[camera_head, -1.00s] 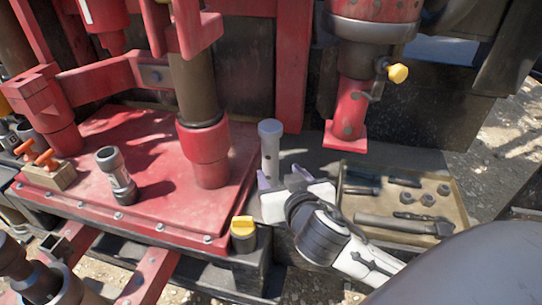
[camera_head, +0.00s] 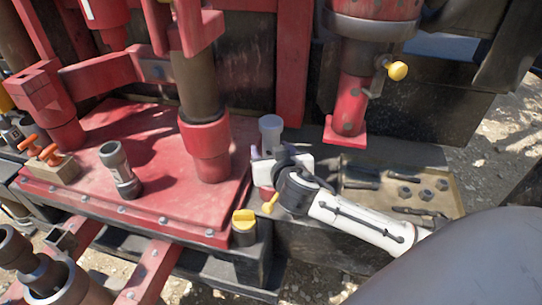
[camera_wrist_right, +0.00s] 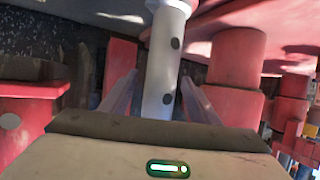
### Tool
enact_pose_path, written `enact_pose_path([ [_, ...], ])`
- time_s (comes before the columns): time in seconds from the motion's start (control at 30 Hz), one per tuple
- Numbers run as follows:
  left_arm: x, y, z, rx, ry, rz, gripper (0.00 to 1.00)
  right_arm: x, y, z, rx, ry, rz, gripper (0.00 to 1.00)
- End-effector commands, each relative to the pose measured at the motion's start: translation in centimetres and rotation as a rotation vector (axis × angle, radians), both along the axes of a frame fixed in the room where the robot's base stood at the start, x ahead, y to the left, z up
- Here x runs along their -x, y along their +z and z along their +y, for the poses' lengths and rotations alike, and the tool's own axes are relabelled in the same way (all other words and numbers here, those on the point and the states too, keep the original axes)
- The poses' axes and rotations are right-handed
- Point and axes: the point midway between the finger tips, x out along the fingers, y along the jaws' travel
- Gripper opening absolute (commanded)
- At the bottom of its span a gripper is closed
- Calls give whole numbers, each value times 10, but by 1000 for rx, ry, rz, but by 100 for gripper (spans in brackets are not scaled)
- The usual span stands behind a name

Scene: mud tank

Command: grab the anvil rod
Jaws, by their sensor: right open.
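The anvil rod, a grey cylinder with dark round holes (camera_head: 270,126), stands upright on the deck just right of the red plate. My right gripper (camera_head: 262,162) is at the rod and hides its lower part in the head view. In the right wrist view, the rod (camera_wrist_right: 165,48) stands between the two pale fingers of my open right gripper (camera_wrist_right: 158,88). Gaps show between the rod and both fingers, so the gripper is not closed on it. My left gripper does not show.
A tan tray (camera_head: 452,188) with several tools and nuts lies right of my wrist. A red column (camera_head: 205,150) and a short grey pipe piece (camera_head: 119,170) stand on the red plate (camera_head: 165,203). A yellow-capped black cylinder (camera_head: 244,228) stands in front.

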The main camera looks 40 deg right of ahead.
Motion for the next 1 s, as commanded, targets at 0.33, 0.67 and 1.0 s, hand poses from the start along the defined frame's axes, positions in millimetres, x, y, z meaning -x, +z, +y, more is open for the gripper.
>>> enact_pose_path([
  [0.33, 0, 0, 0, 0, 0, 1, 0, 1, 0, 0, 0, 0, 1, 12],
  [0.67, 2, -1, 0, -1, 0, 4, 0, -1, 4, 0, 2, 1, -9, 0],
  [1.0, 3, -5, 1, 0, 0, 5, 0, -1, 32, 1, -1, 3, -15, 0],
])
